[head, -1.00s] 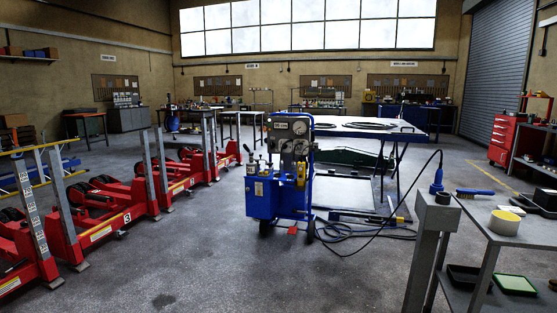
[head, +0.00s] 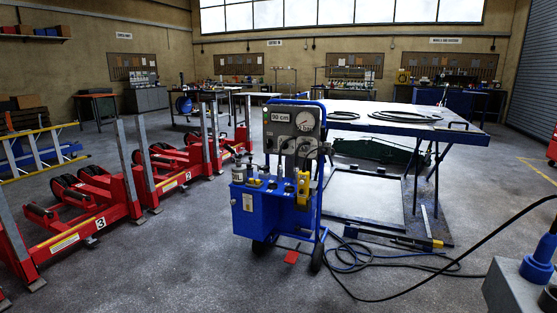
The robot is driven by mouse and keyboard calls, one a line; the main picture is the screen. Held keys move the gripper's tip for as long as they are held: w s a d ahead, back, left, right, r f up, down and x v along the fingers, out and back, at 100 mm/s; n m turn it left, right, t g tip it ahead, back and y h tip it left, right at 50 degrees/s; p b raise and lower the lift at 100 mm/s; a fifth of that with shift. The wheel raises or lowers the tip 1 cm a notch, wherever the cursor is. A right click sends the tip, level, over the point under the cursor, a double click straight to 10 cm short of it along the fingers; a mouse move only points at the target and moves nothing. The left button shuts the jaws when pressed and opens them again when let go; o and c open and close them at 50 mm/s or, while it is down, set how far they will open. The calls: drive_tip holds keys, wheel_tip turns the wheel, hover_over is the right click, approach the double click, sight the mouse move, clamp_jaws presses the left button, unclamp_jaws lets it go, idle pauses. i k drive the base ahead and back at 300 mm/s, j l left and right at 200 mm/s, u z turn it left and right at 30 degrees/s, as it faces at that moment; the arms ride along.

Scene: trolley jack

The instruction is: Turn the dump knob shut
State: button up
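The blue wheeled pump cart (head: 258,215) stands upright on the floor near the middle of the head view. Its upright grey panel (head: 283,130) carries a round white gauge (head: 306,121) and a "90 cm" plate. Several small dark fittings (head: 272,184) sit on top of the blue tank, and a yellow device (head: 303,187) hangs at its right side. A red pedal (head: 291,257) is low at the front. I cannot tell which fitting is the dump knob, nor how it is turned. My gripper is not in view.
Red numbered jacks (head: 107,208) line the left side. A blue-framed lift table (head: 465,138) stands behind the cart. Hoses and cable (head: 372,257) lie on the floor to its right. Floor before the cart is clear.

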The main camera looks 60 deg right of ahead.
sight(263, 168)
drive_tip(key=i+l, duration=0.15)
drive_tip(key=l, duration=0.45)
drive_tip(key=i+l, duration=0.1)
drive_tip(key=l, duration=0.5)
drive_tip(key=i+l, duration=0.15)
drive_tip(key=l, duration=0.45)
drive_tip(key=i+l, duration=0.1)
drive_tip(key=l, duration=0.5)
drive_tip(key=i+l+z, duration=0.1)
drive_tip(key=l, duration=0.5)
drive_tip(key=i+l, duration=0.2)
drive_tip(key=l, duration=0.4)
drive_tip(key=i+l, duration=0.15)
drive_tip(key=l, duration=0.45)
drive_tip(key=i+l, duration=0.15)
drive_tip(key=l, duration=0.45)
